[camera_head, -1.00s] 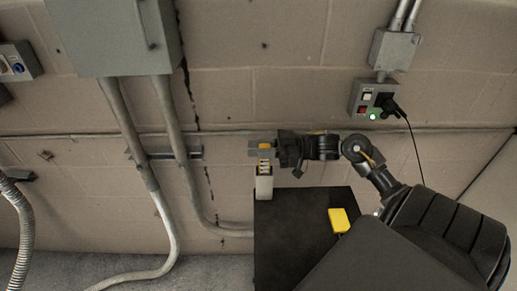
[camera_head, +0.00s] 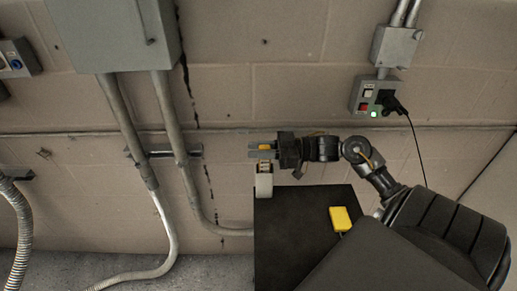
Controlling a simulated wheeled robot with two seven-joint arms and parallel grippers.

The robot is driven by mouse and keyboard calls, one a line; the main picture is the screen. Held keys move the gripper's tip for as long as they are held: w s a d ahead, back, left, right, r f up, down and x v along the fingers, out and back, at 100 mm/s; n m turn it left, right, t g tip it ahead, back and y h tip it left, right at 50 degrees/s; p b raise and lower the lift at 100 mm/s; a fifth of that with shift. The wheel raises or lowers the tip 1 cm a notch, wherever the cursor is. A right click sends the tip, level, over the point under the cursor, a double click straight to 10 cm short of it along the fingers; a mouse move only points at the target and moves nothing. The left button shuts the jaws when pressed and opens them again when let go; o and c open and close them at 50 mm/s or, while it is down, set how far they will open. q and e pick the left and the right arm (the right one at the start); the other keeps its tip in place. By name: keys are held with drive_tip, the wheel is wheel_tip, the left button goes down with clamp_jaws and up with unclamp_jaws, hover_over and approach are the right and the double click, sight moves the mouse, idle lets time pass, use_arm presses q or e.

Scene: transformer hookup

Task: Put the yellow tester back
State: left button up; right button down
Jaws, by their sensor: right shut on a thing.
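A pale striped part shows just below the fingers. Right under it stands a white upright block (camera_head: 264,185) at the left edge of a dark tabletop (camera_head: 285,225). I cannot tell whether the held piece touches the block. A separate yellow box (camera_head: 340,218) lies on the tabletop. My left gripper is not in view.
A grey wall box (camera_head: 362,95) with switches, a lit green lamp and a black plug with cord is at the upper right. A grey cabinet (camera_head: 115,35) with conduits hangs at the upper left. The tabletop's left part is clear.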

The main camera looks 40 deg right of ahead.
drive_tip(key=shift+f, duration=0.2)
drive_tip(key=c, duration=1.1)
unclamp_jaws()
drive_tip(key=shift+b+v, duration=1.35)
drive_tip(key=shift+v, duration=4.1)
